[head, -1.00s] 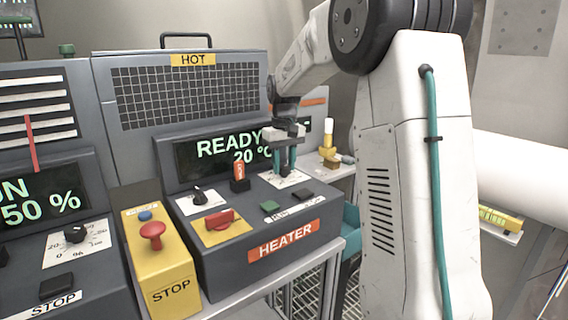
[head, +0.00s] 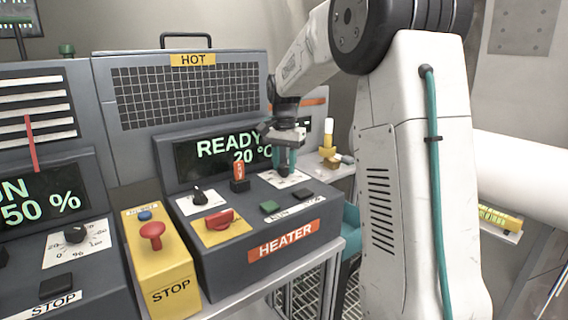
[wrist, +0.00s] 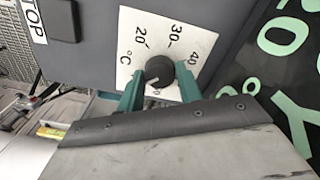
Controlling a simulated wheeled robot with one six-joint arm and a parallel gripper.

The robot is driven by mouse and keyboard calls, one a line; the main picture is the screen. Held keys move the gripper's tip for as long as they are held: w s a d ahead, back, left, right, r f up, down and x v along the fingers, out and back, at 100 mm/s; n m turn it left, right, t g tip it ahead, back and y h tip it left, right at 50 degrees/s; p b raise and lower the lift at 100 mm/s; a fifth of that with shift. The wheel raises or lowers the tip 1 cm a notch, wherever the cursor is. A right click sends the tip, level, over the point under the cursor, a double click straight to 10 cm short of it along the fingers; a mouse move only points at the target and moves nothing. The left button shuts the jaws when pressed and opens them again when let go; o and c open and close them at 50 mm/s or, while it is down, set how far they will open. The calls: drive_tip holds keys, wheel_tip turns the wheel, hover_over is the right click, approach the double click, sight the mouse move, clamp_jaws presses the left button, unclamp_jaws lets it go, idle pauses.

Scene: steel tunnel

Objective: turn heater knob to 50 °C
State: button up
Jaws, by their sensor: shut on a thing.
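The heater knob (wrist: 159,72) is black and round. It sits on a white scale plate (wrist: 140,28) marked °C, with 20, 30 and 40 readable. A small pale mark shows on the knob's lower side in the wrist view; the setting it points to is hard to read. My gripper (wrist: 160,84) has its teal fingers on either side of the knob and is shut on it. In the head view my gripper (head: 286,160) comes down over the plate and hides the knob. The heater display (head: 223,150) reads READY and 20 °C, partly covered by my gripper.
On the heater panel are a small black knob (head: 199,195), a red switch (head: 219,219), an upright orange-red piece (head: 239,174), a green button (head: 269,207) and a black button (head: 302,194). A yellow stop box (head: 160,260) stands to the left.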

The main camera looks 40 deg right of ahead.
sight(284, 166)
drive_tip(key=shift+m, duration=2.2)
drive_tip(key=o, duration=1)
wheel_tip(284, 166, up, 8)
drive_tip(key=shift+f, duration=0.1)
